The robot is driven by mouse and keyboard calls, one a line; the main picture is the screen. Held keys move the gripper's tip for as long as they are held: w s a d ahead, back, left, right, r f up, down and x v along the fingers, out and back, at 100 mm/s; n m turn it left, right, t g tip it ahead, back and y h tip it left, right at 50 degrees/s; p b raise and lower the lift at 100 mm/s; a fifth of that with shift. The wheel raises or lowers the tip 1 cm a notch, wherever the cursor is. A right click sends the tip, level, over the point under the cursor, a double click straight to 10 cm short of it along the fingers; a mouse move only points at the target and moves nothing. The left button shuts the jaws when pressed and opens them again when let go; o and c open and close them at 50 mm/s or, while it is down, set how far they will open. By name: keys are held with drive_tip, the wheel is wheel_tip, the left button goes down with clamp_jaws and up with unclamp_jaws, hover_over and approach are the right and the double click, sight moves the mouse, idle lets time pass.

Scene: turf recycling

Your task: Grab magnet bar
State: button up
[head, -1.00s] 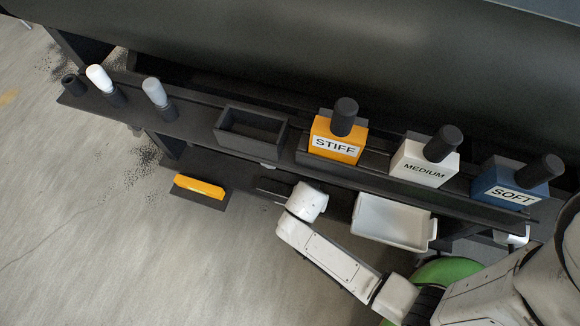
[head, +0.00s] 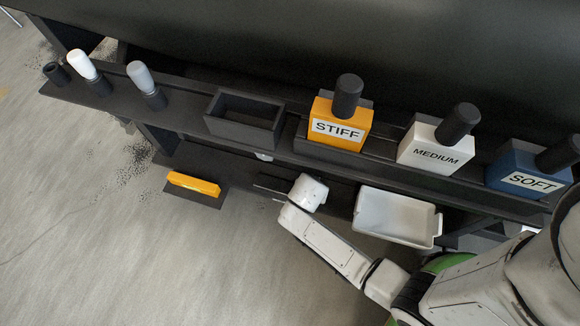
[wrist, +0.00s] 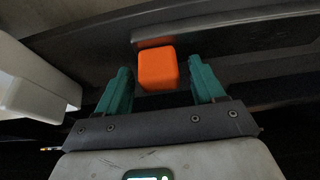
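The magnet bar appears to be the yellow-orange bar (head: 193,184), lying on a dark flat plate at the left in the head view. In the wrist view an orange block (wrist: 157,68), likely the same bar seen end-on, shows ahead between my two teal fingers. My gripper (wrist: 161,80) is open, with the fingers apart on either side of the block in the picture. In the head view my gripper (head: 268,190) reaches left, with a clear gap between it and the bar. Its fingers are partly in shadow there.
A black shelf (head: 180,115) above carries an empty dark bin (head: 245,120) and blocks marked STIFF (head: 338,130), MEDIUM (head: 430,155) and SOFT (head: 530,181). A white tray (head: 397,217) stands right of my gripper. Pale floor is clear at lower left.

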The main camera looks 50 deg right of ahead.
clamp_jaws()
idle(0.4)
drive_tip(key=shift+r, duration=0.15)
